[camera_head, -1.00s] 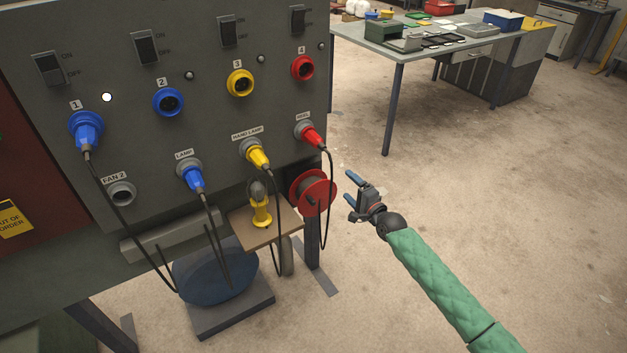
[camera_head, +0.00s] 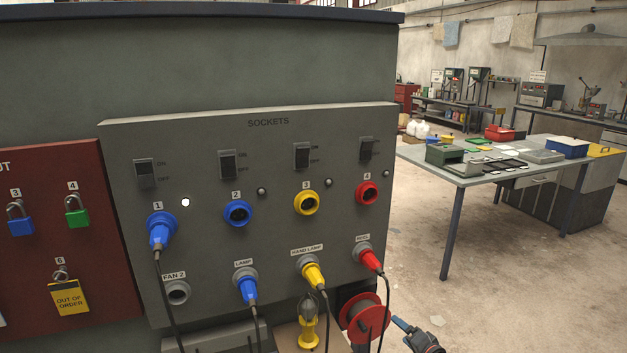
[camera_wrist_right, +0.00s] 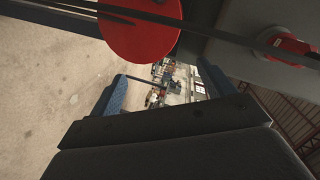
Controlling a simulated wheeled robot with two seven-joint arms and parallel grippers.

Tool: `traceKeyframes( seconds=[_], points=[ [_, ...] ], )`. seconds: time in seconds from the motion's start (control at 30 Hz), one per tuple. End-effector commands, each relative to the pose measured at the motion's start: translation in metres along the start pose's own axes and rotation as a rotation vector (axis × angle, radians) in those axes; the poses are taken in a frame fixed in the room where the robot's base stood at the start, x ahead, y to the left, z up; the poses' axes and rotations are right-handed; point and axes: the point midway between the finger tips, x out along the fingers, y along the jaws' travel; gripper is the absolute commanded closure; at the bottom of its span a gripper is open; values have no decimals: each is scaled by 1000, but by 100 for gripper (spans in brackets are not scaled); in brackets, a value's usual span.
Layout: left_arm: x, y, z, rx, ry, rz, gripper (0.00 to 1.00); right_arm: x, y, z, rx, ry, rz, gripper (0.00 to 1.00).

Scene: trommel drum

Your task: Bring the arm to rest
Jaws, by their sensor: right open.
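My right gripper (camera_head: 407,334) is at the bottom edge of the head view, just right of the red reel (camera_head: 354,316). One blue finger shows there, and the rest of the arm is cut off below. In the right wrist view the two blue fingers stand wide apart with nothing between them, so the gripper (camera_wrist_right: 162,82) is open and empty. The red reel also shows in the right wrist view (camera_wrist_right: 138,32), above the fingers, with dark cables crossing in front of it. My left gripper is not in view.
A grey socket panel (camera_head: 210,300) stands close in front, with plugs and hanging cables, such as the red plug (camera_head: 370,261). A red lockout board (camera_head: 60,160) is at left. A table (camera_head: 470,176) with boxes stands at back right. Bare floor (camera_head: 520,290) lies right of the gripper.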

Motion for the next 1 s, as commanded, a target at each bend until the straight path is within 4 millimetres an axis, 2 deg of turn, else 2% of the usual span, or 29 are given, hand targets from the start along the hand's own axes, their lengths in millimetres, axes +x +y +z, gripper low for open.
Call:
traceKeyframes(
  seconds=[0.2, 0.33, 0.47, 0.53, 0.73, 1.0],
  points=[
    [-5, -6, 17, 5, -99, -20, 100, -13, 14, 23, -453, -170, 206, 18],
    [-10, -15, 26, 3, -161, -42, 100, -28, 12, 35, -719, -280, 320, 18],
    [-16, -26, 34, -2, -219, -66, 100, -54, 17, 60, -925, -405, 433, 18],
    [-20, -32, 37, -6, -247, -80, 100, -73, 23, 80, -1009, -479, 494, 18],
    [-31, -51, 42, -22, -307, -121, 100, -143, 42, 145, -1108, -668, 644, 18],
    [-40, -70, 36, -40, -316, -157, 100, -220, 59, 229, -1012, -766, 724, 18]
  ],
)
